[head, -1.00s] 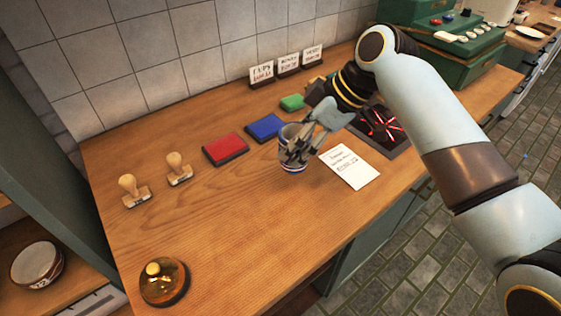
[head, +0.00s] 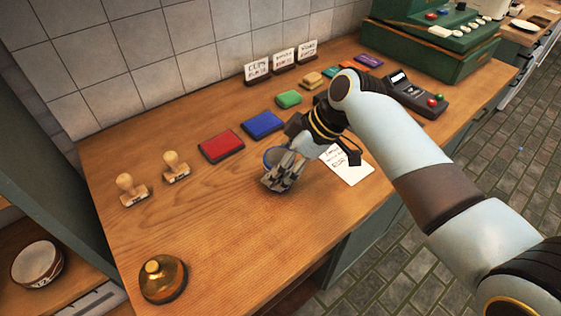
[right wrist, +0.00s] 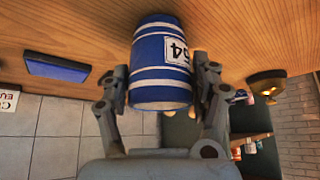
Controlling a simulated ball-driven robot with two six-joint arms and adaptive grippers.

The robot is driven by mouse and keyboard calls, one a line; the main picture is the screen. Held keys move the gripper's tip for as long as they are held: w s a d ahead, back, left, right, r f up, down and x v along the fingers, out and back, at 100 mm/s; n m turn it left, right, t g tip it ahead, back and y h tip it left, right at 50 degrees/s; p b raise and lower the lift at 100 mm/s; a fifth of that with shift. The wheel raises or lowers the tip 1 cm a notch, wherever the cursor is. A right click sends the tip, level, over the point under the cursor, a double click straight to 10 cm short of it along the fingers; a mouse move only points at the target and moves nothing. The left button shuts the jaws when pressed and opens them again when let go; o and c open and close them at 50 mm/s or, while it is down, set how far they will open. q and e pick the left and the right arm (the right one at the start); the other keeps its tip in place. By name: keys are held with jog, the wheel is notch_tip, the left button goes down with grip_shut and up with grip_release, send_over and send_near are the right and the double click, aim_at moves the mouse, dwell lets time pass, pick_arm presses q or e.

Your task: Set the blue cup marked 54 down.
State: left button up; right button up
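The blue cup marked 54 (right wrist: 161,60) has white stripes and a white label; in the right wrist view it sits between the two fingers of my right gripper (right wrist: 162,90), which look closed against its sides. In the head view the cup (head: 273,156) is mostly hidden behind my right gripper (head: 280,170), low over the wooden counter (head: 235,215). I cannot tell whether its base touches the wood. My left gripper is not in view.
Two wooden stamps (head: 175,165) and an amber bell (head: 162,278) stand further left. A white card (head: 350,172) lies to the right. The counter front-left of the cup is clear.

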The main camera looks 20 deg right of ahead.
jog(key=shift+o, duration=1.3)
jog(key=shift+r, duration=0.2)
jog(key=v, duration=1.2)
